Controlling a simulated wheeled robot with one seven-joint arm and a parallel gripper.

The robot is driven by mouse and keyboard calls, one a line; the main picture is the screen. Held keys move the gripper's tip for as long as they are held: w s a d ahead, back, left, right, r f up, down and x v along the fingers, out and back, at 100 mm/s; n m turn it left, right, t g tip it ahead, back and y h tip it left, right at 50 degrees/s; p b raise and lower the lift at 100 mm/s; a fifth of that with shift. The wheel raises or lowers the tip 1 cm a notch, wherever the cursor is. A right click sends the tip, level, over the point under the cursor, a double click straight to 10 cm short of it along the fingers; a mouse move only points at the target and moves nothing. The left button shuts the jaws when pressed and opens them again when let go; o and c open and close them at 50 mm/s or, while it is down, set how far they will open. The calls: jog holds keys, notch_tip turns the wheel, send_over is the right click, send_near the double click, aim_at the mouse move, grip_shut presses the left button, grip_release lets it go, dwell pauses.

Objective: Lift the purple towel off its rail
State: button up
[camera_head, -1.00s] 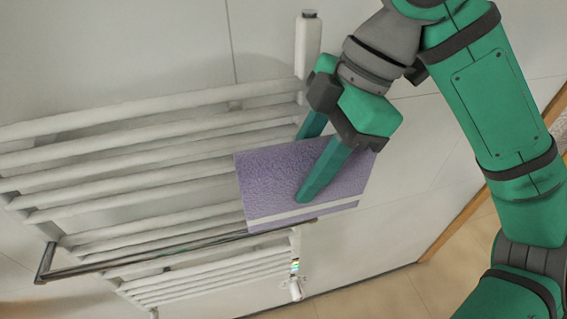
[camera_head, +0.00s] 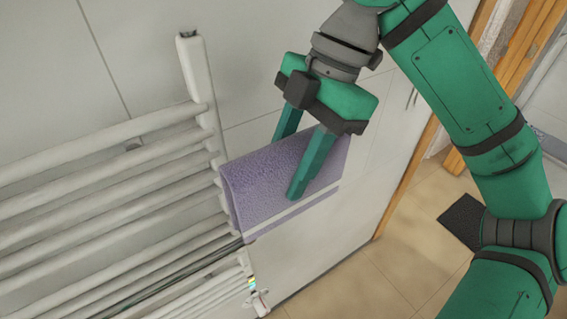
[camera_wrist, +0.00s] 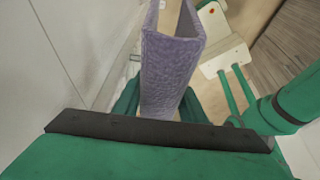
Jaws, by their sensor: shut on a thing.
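The purple towel (camera_head: 262,178), folded and with a pale stripe near its lower edge, hangs from my gripper (camera_head: 288,165). My gripper is shut on its upper part, one finger in front and the other partly hidden behind it. In the wrist view the towel (camera_wrist: 170,70) stands between the fingers, its fold open like a channel. The dark metal rail (camera_head: 190,270) runs along the front of the white radiator and reaches the towel's lower left corner. The towel lies mostly right of the radiator's end post. I cannot tell whether it still touches the rail.
The white ladder radiator (camera_head: 100,160) fills the left side, with its upright post (camera_head: 197,80) close to the towel. A small valve (camera_head: 258,300) sits below. Plain wall panels (camera_head: 300,250) and tiled floor (camera_head: 350,290) lie to the right, with a dark mat (camera_head: 462,222) beyond.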

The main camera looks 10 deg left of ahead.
jog(key=shift+d+r, duration=0.25)
jog(key=shift+d, duration=0.05)
jog(key=shift+s+a, duration=0.1)
jog(key=shift+s, duration=0.05)
jog(key=shift+s, duration=0.25)
jog(key=s, duration=0.9)
jog(key=shift+d, duration=0.4)
jog(key=shift+s+a, duration=0.1)
jog(key=shift+f, duration=0.1)
